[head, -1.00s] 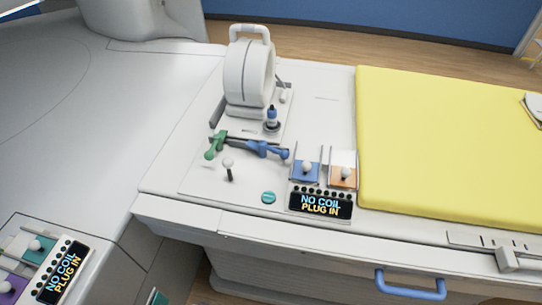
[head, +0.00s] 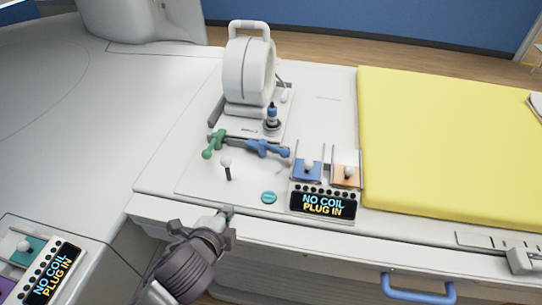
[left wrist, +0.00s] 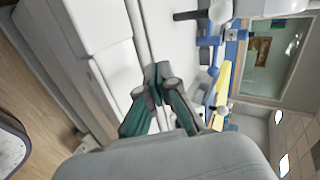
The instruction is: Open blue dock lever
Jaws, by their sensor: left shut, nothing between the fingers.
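The blue dock (head: 304,174) is a small blue slot with a white knob (head: 309,164) in it, on the couch top just behind the display panel. A separate blue lever handle (head: 266,149) lies left of it, beside a green lever (head: 212,144). My left gripper (head: 228,213) is at the couch's front edge, left of and in front of these parts, apart from them. Its fingers are shut and empty; they also show in the left wrist view (left wrist: 160,82). My right gripper is not in view.
A display panel (head: 323,204) reads "NO COIL PLUG IN". An orange dock (head: 346,177) stands right of the blue one. A white ring coil (head: 249,75) stands behind; a yellow pad (head: 450,150) lies right.

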